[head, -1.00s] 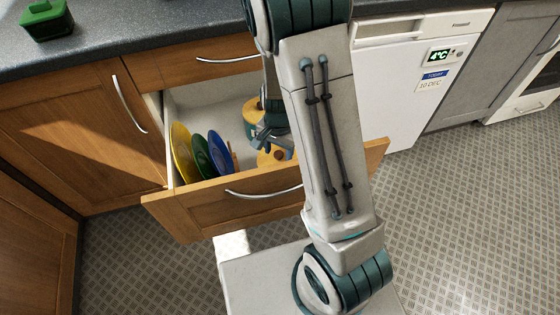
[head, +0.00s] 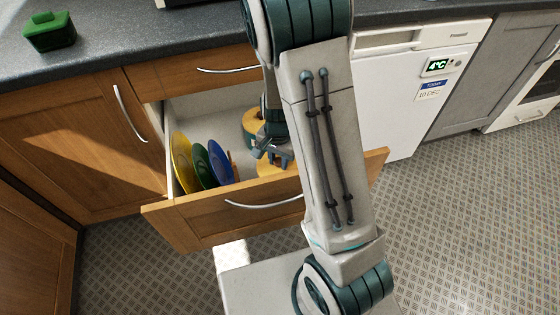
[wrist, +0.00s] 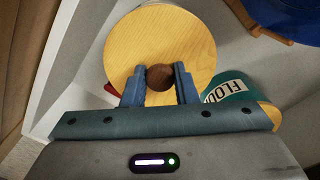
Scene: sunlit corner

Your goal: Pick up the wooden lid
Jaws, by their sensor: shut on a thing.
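The wooden lid (wrist: 195,45) is a round, pale wood disc with a dark brown knob (wrist: 160,78) at its middle, seen in the wrist view. My gripper (wrist: 160,88) is shut on the knob, one blue finger on each side of it. In the head view my gripper (head: 272,152) is inside the open drawer, with a strip of the lid (head: 277,169) showing below it. My arm hides much of that part of the drawer. What lies directly under the lid is hidden.
The open drawer (head: 215,205) holds yellow, green and blue plates (head: 217,160) upright at its left. A teal flour canister (wrist: 232,91) stands close beside the lid. The drawer walls are near.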

